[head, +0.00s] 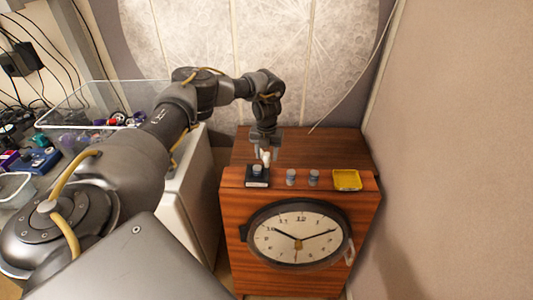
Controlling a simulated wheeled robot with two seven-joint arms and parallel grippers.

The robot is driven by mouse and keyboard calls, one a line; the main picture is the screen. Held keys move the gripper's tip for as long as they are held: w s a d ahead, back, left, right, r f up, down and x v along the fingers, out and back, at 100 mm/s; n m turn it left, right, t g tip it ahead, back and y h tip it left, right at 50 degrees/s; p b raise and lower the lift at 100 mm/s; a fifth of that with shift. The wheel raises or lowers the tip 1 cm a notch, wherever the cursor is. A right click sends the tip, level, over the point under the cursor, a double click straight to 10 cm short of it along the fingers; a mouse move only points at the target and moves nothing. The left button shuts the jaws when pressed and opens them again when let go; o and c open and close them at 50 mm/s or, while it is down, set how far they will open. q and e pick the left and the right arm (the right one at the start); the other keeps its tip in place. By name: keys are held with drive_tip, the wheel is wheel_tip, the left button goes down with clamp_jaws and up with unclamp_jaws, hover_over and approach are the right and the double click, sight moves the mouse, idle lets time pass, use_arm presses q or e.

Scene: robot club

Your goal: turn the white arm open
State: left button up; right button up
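A small white arm (266,157) stands up at the black block (257,182) on top of the wooden cabinet, near its left end. A grey round knob sits on the same block. My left gripper (264,149) points down right above the block, with its fingertips at the white arm. The fingers are too small and dark to tell whether they are open or shut, or touch the white arm. My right gripper is not in view.
Two small grey knobs (291,176) and a yellow tray (346,181) stand to the right on the cabinet (235,222). A round clock (297,238) is on its front. A wall closes off the right. A clear bin (70,112) and small clutter lie at left.

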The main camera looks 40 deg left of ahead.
sight(267, 153)
use_arm(q)
wheel_tip(267, 153, up, 4)
drive_tip(key=shift+w+b, duration=0.15)
drive_tip(key=shift+b, duration=0.65)
wheel_tip(267, 153, up, 7)
drive_tip(key=shift+f, duration=0.1)
